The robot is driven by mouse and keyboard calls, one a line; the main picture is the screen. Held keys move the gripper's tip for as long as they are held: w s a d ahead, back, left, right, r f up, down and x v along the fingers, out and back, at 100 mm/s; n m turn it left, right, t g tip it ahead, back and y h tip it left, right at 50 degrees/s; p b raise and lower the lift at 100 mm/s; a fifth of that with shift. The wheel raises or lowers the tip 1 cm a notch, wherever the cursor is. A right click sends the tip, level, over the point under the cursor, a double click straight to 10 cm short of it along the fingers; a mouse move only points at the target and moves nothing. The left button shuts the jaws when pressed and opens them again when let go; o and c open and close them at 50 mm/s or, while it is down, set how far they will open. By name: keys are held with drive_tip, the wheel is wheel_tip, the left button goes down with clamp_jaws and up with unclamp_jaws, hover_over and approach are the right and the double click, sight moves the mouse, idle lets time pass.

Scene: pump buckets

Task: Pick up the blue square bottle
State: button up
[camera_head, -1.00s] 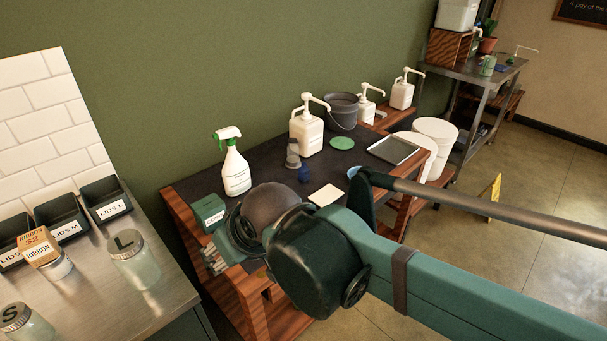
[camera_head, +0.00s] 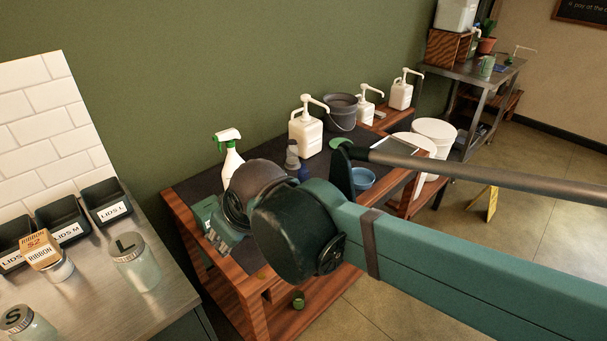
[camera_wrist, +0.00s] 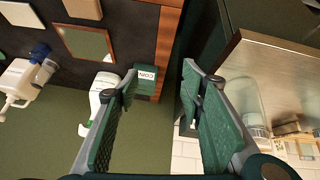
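A small dark blue object (camera_head: 301,173), which may be the blue square bottle, stands on the dark table top beside a grey bottle (camera_head: 292,156). My arm partly covers it in the head view. In the wrist view a blue shape (camera_wrist: 40,50) lies against the grey bottle (camera_wrist: 45,70) at the far left; its square form is not clear. My gripper (camera_wrist: 160,75) is open with nothing between its fingers. It is well apart from the blue object, over the table's near-left end by a green coin box (camera_wrist: 146,76).
A white spray bottle (camera_head: 232,160) and white pump bottle (camera_head: 306,132) stand close by. A blue bowl (camera_head: 363,178) and grey bucket (camera_head: 341,112) share the table. The steel counter (camera_head: 150,300) with jars and lid bins is at left.

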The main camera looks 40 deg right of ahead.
drive_tip(key=w+d+r+n+g+h+p, duration=0.2)
drive_tip(key=w+d+r+n+p, duration=0.15)
drive_tip(key=w+d, duration=0.55)
drive_tip(key=n+g+h+p, duration=0.2)
drive_tip(key=n+g+p, duration=0.3)
drive_tip(key=n+p, duration=0.55)
hover_over(302, 169)
drive_tip(key=a+b, duration=0.2)
drive_tip(key=shift+n, duration=0.7)
wheel_tip(302, 169, down, 13)
drive_tip(key=shift+f, duration=0.2)
drive_tip(key=shift+x, duration=1.3)
